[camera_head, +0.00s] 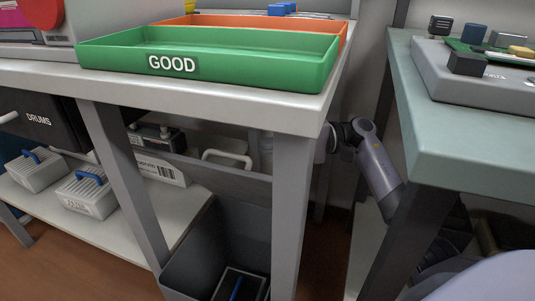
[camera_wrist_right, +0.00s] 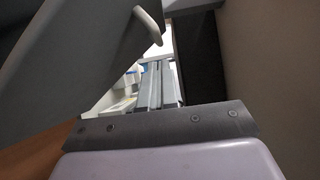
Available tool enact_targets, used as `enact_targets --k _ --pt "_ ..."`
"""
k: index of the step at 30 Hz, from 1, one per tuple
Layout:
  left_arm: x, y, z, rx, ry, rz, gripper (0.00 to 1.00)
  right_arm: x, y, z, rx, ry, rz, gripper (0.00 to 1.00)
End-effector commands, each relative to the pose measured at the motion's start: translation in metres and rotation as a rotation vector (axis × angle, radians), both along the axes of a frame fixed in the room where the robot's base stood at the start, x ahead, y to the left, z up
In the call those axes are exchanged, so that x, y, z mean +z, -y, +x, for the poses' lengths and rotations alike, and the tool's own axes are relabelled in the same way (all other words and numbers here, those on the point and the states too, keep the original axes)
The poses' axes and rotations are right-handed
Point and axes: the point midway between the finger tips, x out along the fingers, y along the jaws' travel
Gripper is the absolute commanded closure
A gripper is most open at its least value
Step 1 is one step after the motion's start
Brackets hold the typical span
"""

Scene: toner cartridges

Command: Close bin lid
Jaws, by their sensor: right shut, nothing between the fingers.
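The grey bin (camera_head: 190,268) stands under the bench, open at the top, with a dark cartridge with a blue handle (camera_head: 238,287) inside. Its grey lid (camera_head: 245,182) stands raised at the back of the bin, with a pale loop handle (camera_head: 228,156) at its top edge. In the right wrist view a large grey panel with a pale handle (camera_wrist_right: 149,26), apparently the lid, fills the upper left. My right gripper (camera_wrist_right: 158,85) is shut and empty, beside that panel. In the head view my right arm reaches behind the bench leg, which hides the fingers. My left gripper is not in view.
A bench leg (camera_head: 291,215) stands in front of the bin's right side. The green GOOD tray (camera_head: 240,76) is on the bench above. A second table (camera_head: 470,145) is at the right. Cartridges with blue handles (camera_head: 88,196) sit on the lower shelf at the left.

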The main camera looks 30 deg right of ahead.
Motion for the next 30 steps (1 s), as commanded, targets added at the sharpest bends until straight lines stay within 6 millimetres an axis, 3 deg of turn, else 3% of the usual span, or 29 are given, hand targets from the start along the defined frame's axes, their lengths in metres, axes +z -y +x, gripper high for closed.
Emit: enact_targets --k 10,30 --pt "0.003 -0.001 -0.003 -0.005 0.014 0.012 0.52 0.0 -0.026 -0.018 -0.002 0.0 -0.001 1.0" --pt "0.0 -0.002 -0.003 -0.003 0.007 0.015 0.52 -0.001 -0.035 -0.02 -0.002 -0.001 -0.001 1.0"
